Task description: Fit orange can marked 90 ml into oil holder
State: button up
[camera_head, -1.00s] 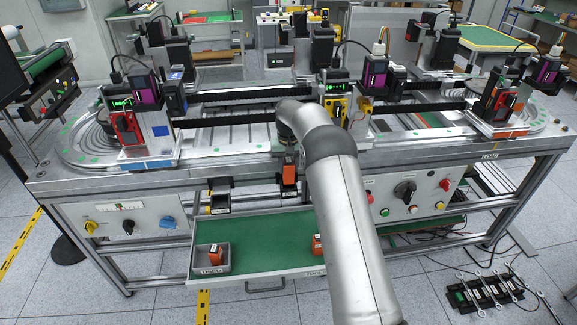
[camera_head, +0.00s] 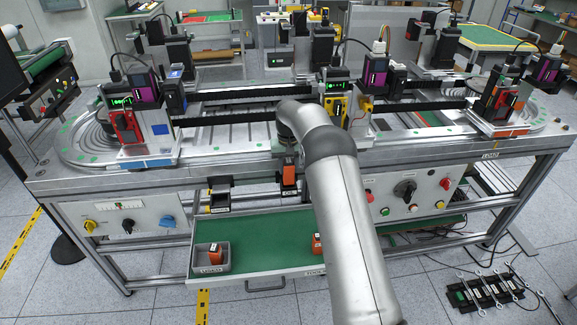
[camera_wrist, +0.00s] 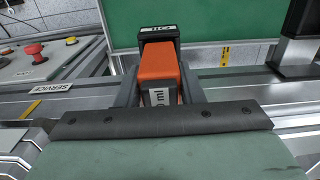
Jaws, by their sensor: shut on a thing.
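The orange can (camera_wrist: 158,65) with a white label ending in "ml" is between the two dark fingers of my gripper (camera_wrist: 159,78) in the wrist view. My gripper is shut on it. The black oil holder (camera_wrist: 158,32), its white lettering upside down, shows just beyond the can. In the head view the can (camera_head: 290,171) hangs at the table's front edge, directly above or partly in the oil holder (camera_head: 288,192). I cannot tell how deep it sits. My arm hides much of the gripper there.
A second, empty-looking black holder (camera_head: 218,197) is to the left. Below, a green-lined drawer (camera_head: 265,247) stands open with a grey bin (camera_head: 208,267) holding an orange can, and another orange can (camera_head: 317,243) beside my arm. A control panel (camera_head: 412,194) is to the right.

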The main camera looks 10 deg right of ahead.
aim_at(289, 173)
jog(key=shift+f+b, duration=0.9)
jog(key=shift+f, duration=0.75)
jog(key=o, duration=1.1)
notch_tip(289, 173, up, 18)
jog(key=shift+f+b, duration=0.25)
jog(key=shift+b, duration=0.2)
